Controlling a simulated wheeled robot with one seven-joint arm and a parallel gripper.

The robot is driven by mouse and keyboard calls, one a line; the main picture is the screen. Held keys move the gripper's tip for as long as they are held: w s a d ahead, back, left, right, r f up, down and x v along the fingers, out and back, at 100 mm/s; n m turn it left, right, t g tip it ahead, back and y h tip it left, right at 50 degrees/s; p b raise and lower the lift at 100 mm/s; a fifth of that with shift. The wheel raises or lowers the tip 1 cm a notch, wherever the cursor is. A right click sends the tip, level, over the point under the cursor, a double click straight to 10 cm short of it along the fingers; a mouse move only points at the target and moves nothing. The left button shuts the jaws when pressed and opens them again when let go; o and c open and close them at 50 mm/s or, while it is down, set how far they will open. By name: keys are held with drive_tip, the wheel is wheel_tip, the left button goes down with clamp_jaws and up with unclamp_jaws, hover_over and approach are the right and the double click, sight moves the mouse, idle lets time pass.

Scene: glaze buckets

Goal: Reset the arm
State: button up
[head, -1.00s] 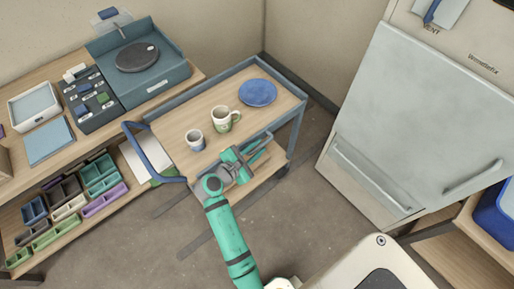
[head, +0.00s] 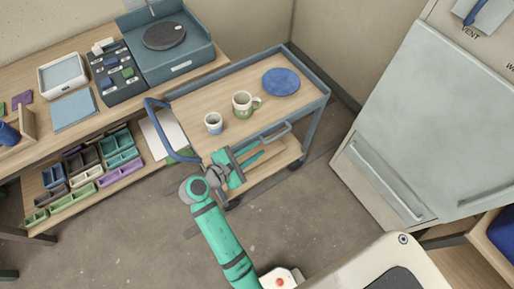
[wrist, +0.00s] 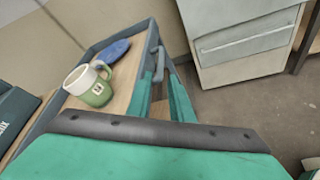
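My gripper (head: 248,164) is in front of the near edge of the cart (head: 195,103), empty. In the wrist view its two teal fingers (wrist: 160,98) stand apart, with a gap between them. My teal arm reaches up to it from the bottom of the head view. A white and green mug (head: 242,105) stands upright on the cart top, apart from the gripper; it also shows in the wrist view (wrist: 91,87).
A small white and blue cup (head: 213,123) and a blue plate (head: 281,82) are on the cart. A workbench (head: 65,133) with trays and bins is at left. A grey cabinet (head: 425,110) stands at right. Bare floor (head: 310,215) lies between cart and cabinet.

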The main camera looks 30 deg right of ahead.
idle(0.4)
drive_tip(key=s+a+f+m+t+y, duration=0.3)
drive_tip(key=s+a+f+t+y, duration=0.5)
drive_tip(key=s+a+f, duration=0.5)
drive_tip(key=s+a+r+m+t+y, duration=0.1)
drive_tip(key=s+a+r+m+y, duration=0.1)
drive_tip(key=s+r+m, duration=0.3)
drive_tip(key=s+a+r+m+t+y, duration=0.2)
drive_tip(key=s+a+r+m, duration=0.3)
drive_tip(key=s+r, duration=0.3)
wheel_tip(320, 180, up, 5)
drive_tip(key=shift+s+f+m+y, duration=0.15)
drive_tip(key=shift+f+m+y, duration=0.05)
drive_tip(key=shift+m+y, duration=0.5)
